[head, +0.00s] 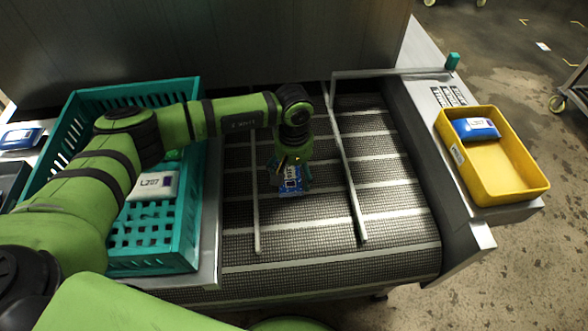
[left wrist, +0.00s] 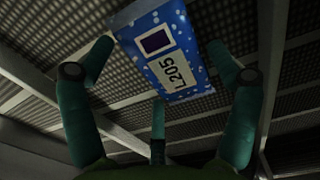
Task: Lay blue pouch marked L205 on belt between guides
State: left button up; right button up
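The blue pouch marked L205 (head: 291,183) lies on the dark mesh belt (head: 300,225), between the left guide (head: 256,200) and the right guide (head: 347,165). Its white label reading L205 faces up and shows clearly in the left wrist view (left wrist: 178,72). My left gripper (head: 291,168) is over the pouch and hides its far part in the head view. In the left wrist view the fingers of my left gripper (left wrist: 160,62) are spread wide, with gaps between them and the pouch. My right gripper is in neither view.
A teal crate (head: 150,262) left of the belt holds a white pouch (head: 152,186) and something green. A yellow bin (head: 508,180) on the right holds a blue pouch (head: 475,129). Another blue pouch (head: 20,138) lies at far left. The belt's near part is clear.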

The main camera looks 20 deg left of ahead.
aim_at(294, 172)
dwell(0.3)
pick_arm(q)
jog(key=shift+r, duration=0.45)
notch_tip(294, 172, up, 12)
jog(key=b, duration=0.1)
jog(key=shift+f, duration=0.25)
